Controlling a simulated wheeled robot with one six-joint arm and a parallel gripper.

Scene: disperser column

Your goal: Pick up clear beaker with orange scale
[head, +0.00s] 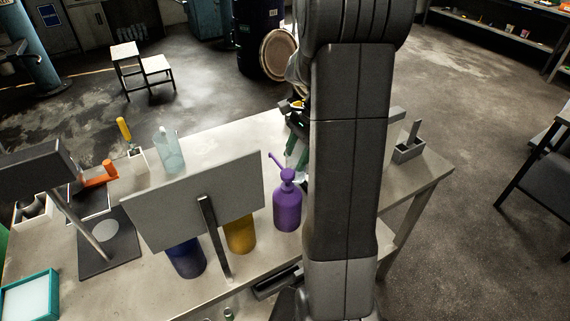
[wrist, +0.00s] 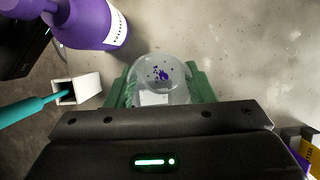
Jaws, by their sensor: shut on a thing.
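In the wrist view a clear round beaker (wrist: 158,72), seen from above, sits between the two green fingers of my gripper (wrist: 161,86). The fingers touch it on both sides, shut on it. Dark purple specks show at its bottom; no orange scale can be made out from this angle. I cannot tell whether the beaker is on the table or lifted.
The purple pump bottle (head: 287,205) stands close to my gripper and also shows in the wrist view (wrist: 95,22). A small white holder (wrist: 88,88) with a teal-handled tool is left of the fingers. A clear jug (head: 168,152) and a grey panel (head: 180,205) stand further left on the table (head: 425,180).

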